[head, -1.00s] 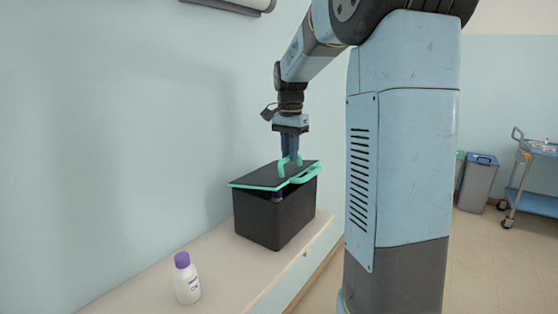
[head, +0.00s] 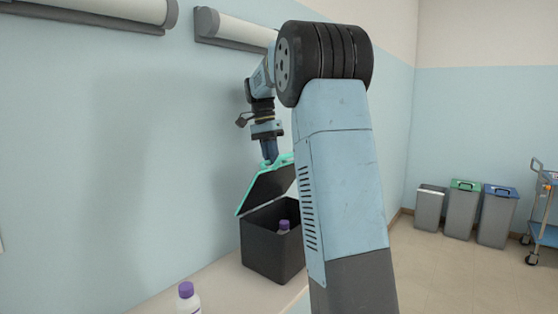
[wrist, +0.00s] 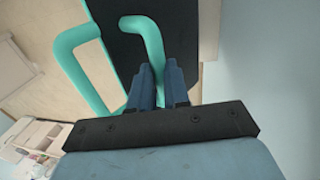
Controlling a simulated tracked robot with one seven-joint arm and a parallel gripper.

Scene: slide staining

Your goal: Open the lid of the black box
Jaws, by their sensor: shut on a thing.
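The black box (head: 262,254) stands on the pale counter. Its black lid (head: 266,188), with teal edging, is tilted well up, and the box's inside shows. A purple-capped bottle (head: 284,226) is inside the box. My gripper (head: 269,160) is at the raised upper edge of the lid, by the teal handle (head: 283,160). In the wrist view, my gripper (wrist: 160,88) has its blue fingers close together at one end of the teal handle (wrist: 150,30), shut on it. The exact contact is partly hidden by the fingers.
A white bottle with a purple cap (head: 187,298) stands on the counter (head: 215,283) in front of the box. The wall is close on the left. Bins (head: 463,210) and a blue trolley (head: 545,232) stand far off at the right, with open floor before them.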

